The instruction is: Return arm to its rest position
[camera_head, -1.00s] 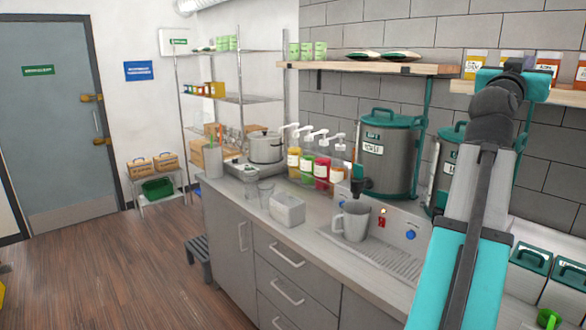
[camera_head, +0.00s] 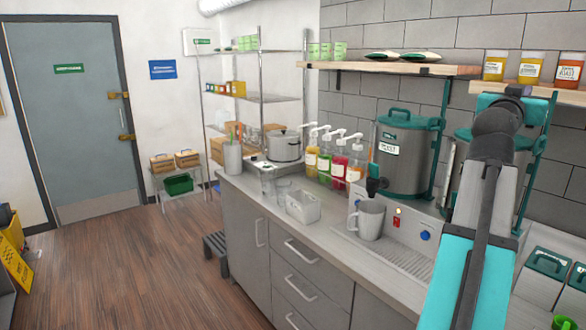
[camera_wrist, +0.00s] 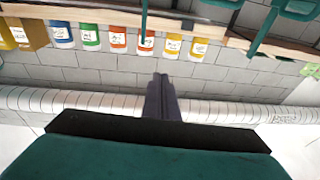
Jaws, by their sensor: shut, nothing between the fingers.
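My arm (camera_head: 480,215) rises at the right of the head view, with a turquoise and grey link and a dark joint at its top, folded upward in front of the counter and wall. My gripper (camera_wrist: 161,95) shows in the wrist view as dark fingers closed together, with nothing between them. Its fingers stand apart from the shelf and bottles seen beyond. In the head view the fingers cannot be made out.
A counter (camera_head: 335,243) runs along the wall, with a grey cup (camera_head: 369,221) and a teal-lidded dispenser (camera_head: 407,158). A yellow floor sign (camera_head: 15,265) stands at left. The wooden floor (camera_head: 130,260) is mostly clear.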

